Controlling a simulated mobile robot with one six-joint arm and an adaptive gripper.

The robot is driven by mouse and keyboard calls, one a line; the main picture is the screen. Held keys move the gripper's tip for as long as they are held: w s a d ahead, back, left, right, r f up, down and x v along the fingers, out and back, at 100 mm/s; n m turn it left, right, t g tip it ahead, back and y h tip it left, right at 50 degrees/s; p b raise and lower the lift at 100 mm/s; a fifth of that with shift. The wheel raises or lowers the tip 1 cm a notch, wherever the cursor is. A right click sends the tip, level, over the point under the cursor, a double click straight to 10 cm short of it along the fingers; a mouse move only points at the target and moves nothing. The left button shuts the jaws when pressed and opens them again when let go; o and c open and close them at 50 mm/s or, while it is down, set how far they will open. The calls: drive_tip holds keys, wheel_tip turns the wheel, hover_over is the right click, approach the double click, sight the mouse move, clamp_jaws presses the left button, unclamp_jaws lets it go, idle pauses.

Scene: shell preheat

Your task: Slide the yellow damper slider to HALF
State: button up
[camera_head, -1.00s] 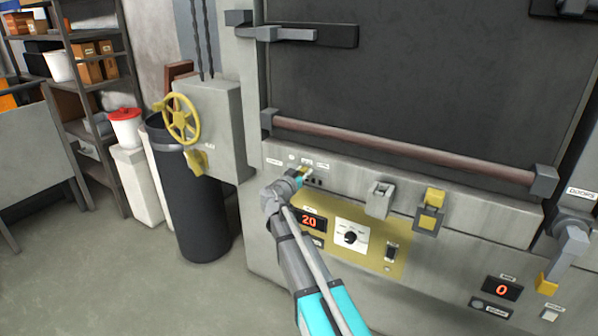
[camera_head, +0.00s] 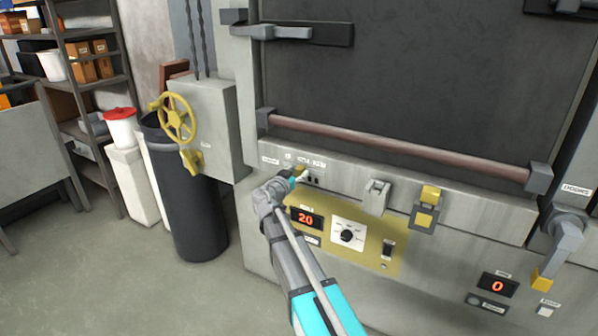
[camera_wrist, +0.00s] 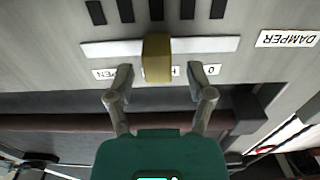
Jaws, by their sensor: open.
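The yellow damper slider (camera_wrist: 156,58) stands about midway along a pale horizontal slot (camera_wrist: 215,45) in the wrist view. It covers most of the middle label, of which one letter like an H shows at its right. A label ending in "PEN" (camera_wrist: 106,73) lies to the left; the right label (camera_wrist: 212,69) is mostly hidden by a finger. My gripper (camera_wrist: 160,74) is open, one finger on each side of the slider, with visible gaps. In the head view my gripper (camera_head: 297,179) is at the slider's panel, and the slider is small and mostly hidden there.
A DAMPER sign (camera_wrist: 287,38) and dark vent slots (camera_wrist: 156,10) are near the slot. A brown door bar (camera_head: 390,148) runs above the panel. A grey switch cover (camera_head: 376,197) and a yellow latch (camera_head: 427,205) stick out to the right.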

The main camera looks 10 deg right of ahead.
drive_tip(key=v, duration=1)
drive_tip(key=shift+a, duration=0.15)
drive_tip(key=shift+s, duration=0.15)
drive_tip(key=s+d+f+n+g+y, duration=0.2)
drive_tip(key=s+d+f+g+y, duration=0.2)
drive_tip(key=s+d+f+g, duration=0.65)
drive_tip(key=s+a+f+n+g+y, duration=0.1)
drive_tip(key=s+a+f+n+y, duration=0.25)
drive_tip(key=s, duration=0.35)
drive_tip(key=s+a+f+n+g+y, duration=0.25)
drive_tip(key=s+f+y, duration=0.2)
drive_tip(key=s, duration=0.25)
wheel_tip(320, 180, up, 16)
drive_tip(key=p, duration=1.6)
drive_tip(key=shift+a+t, duration=0.25)
drive_tip(key=shift+t, duration=0.05)
drive_tip(key=shift+s, duration=0.15)
